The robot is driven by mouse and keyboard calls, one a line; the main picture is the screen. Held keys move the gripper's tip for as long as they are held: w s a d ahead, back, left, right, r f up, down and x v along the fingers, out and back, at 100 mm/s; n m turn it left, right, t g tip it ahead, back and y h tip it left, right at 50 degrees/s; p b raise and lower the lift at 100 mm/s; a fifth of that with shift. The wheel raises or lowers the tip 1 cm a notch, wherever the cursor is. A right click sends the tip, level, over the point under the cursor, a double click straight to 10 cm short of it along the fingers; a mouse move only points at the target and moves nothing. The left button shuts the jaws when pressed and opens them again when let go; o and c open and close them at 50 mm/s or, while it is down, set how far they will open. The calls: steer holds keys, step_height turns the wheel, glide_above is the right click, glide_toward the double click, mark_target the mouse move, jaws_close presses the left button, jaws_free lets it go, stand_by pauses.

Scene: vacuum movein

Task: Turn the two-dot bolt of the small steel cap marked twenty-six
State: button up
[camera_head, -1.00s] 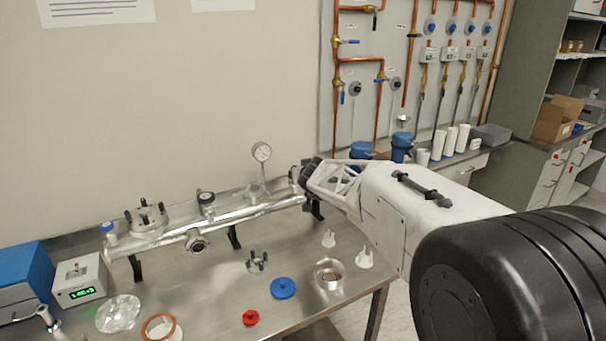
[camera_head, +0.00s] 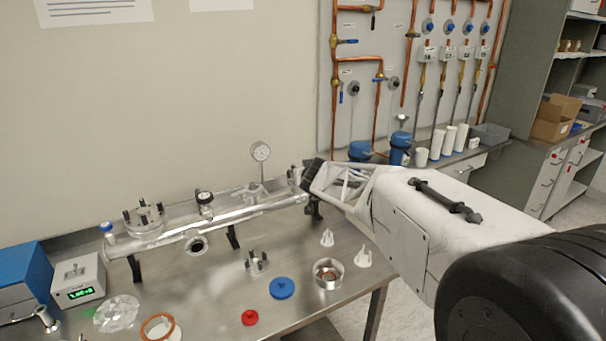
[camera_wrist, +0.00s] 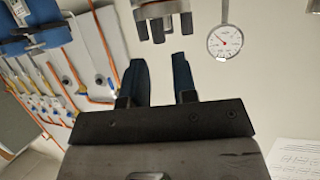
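My gripper (camera_wrist: 165,62) is open and empty in the wrist view, its two dark fingers apart. Just beyond the fingertips, at the top edge, is a small steel cap (camera_wrist: 157,10) with several dark bolts pointing towards the fingers; it is partly cut off. No number or dots can be read on it. In the head view my gripper (camera_head: 313,173) is at the right end of the shiny steel tube (camera_head: 250,209), and hides most of the fitting there. A larger clear-and-steel flange (camera_head: 147,220) with upright dark bolts stands on the tube's left part.
A dial gauge (camera_head: 261,152) rises from the tube close left of my gripper; the wrist view shows it at right (camera_wrist: 222,42). Loose parts lie on the bench: a bolted flange (camera_head: 256,263), blue disc (camera_head: 283,288), red knob (camera_head: 250,317), steel ring (camera_head: 328,274) and white pieces.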

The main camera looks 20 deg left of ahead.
steer(key=shift+v, duration=2.05)
steer(key=o, duration=0.3)
steer(key=shift+d+f, duration=0.15)
steer(key=shift+f, duration=0.05)
steer(key=shift+w+d+r+m+h, duration=0.1)
steer(key=shift+w+d+m+h, duration=0.15)
steer(key=shift+w+d+h, duration=0.35)
steer(key=shift+w+d+m+h, duration=0.25)
steer(key=shift+d+h, duration=0.45)
steer(key=shift+d, duration=0.05)
